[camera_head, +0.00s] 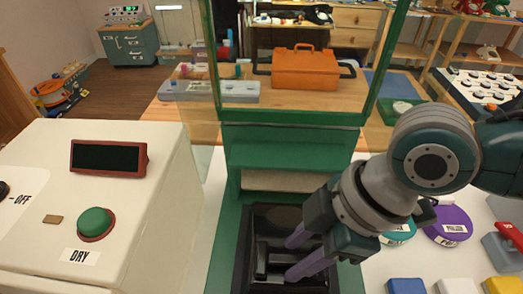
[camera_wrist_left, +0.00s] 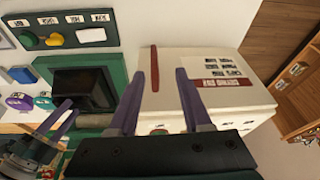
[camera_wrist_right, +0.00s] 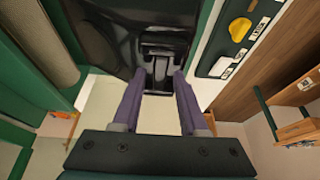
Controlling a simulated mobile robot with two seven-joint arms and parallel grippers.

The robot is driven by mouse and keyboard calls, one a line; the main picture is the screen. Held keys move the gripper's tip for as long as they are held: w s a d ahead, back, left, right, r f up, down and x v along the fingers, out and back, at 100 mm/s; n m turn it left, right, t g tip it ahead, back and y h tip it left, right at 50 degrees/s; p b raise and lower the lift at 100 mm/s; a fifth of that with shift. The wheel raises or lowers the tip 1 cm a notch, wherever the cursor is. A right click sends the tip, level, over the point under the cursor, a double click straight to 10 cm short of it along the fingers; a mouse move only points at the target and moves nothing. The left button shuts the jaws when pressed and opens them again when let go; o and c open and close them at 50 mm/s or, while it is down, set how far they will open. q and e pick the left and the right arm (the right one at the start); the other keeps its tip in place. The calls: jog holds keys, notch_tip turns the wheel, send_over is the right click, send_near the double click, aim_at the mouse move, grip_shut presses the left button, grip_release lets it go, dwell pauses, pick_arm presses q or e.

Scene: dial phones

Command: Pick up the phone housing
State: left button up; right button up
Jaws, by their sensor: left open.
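The black phone housing (camera_head: 262,215) lies in the green press frame (camera_head: 222,250), in the lower middle of the head view. It also shows at the top of the right wrist view (camera_wrist_right: 100,30), with a raised cradle part near the fingertips. My right gripper (camera_head: 289,258) is over the housing with its purple fingers apart, one on each side of that cradle part; contact cannot be told. My left gripper (camera_wrist_left: 158,73) is open and empty in the left wrist view, facing a white machine. It is out of the head view.
The white machine (camera_head: 150,210) with a green button (camera_head: 95,223) stands at left. A clear guard with green posts (camera_head: 380,50) rises behind the housing. Purple and teal round parts (camera_head: 450,222) and coloured blocks lie at right. An orange toolbox (camera_head: 305,68) stands at the back.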

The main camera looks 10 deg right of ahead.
grip_shut()
dwell(1.1)
